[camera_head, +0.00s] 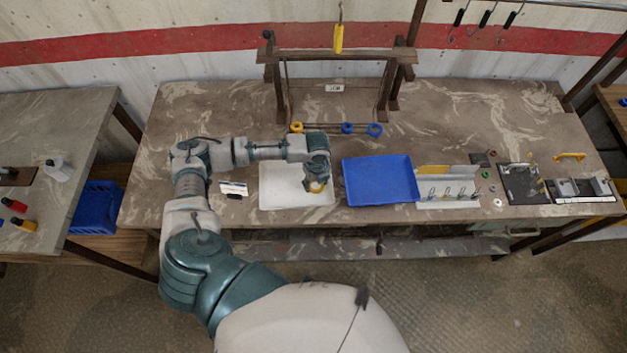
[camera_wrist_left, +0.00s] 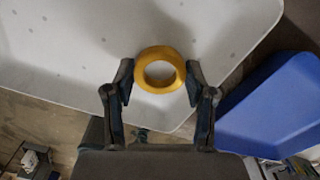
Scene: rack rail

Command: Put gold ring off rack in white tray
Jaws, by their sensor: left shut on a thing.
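A gold ring (camera_wrist_left: 160,70) is held between the fingers of my left gripper (camera_wrist_left: 159,85). In the left wrist view the ring sits above the white tray (camera_wrist_left: 60,55), and I cannot tell whether it touches the tray. In the head view my left gripper (camera_head: 317,186) is over the right part of the white tray (camera_head: 280,196), with a bit of gold at its tips. The rack rail (camera_head: 325,127) stands at the back of the table with one gold ring (camera_head: 296,127) at its left and blue rings (camera_head: 375,129) at its right. My right gripper is not in view.
A blue tray (camera_head: 380,180) stands just right of the white tray, and also shows in the left wrist view (camera_wrist_left: 270,105). A white rack with hooks (camera_head: 447,192) is further right. A small white and black item (camera_head: 234,188) lies left of the white tray.

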